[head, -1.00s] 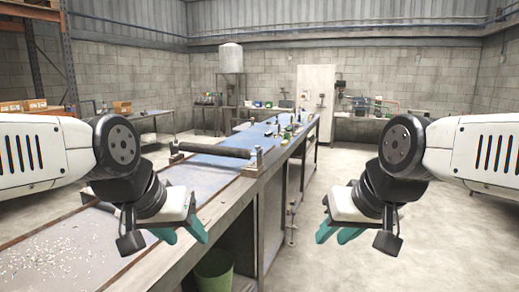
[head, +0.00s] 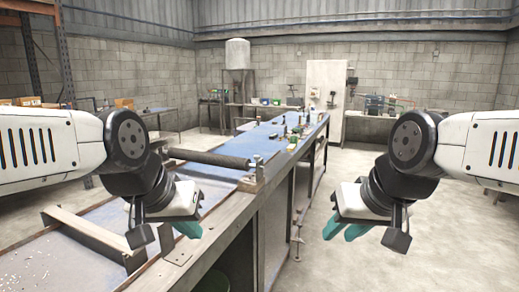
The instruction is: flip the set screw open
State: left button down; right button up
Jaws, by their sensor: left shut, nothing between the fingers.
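A dark roller (head: 207,158) lies across the blue conveyor bed (head: 212,184). At its right end a bracket with small upright bolts (head: 257,168) stands on the bench edge; the set screw may be there, but it is too small to make out. My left gripper (head: 188,228), with teal fingers, is shut and empty, in front of the bracket and apart from it. My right gripper (head: 345,229) hangs over the floor right of the bench, with nothing seen in it; its finger gap is unclear.
A long bench (head: 275,205) runs away from me, with bottles and small items (head: 287,130) at its far end. A crossbar (head: 96,236) spans the near conveyor. A white cabinet (head: 326,95) stands at the back. The floor (head: 440,235) on the right is clear.

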aim_at(257, 158)
jog(key=i+l, duration=0.15)
jog(key=i, duration=0.3)
jog(key=i+l, duration=0.1)
jog(key=i, duration=0.3)
jog(key=i+l, duration=0.15)
jog(key=i, duration=0.3)
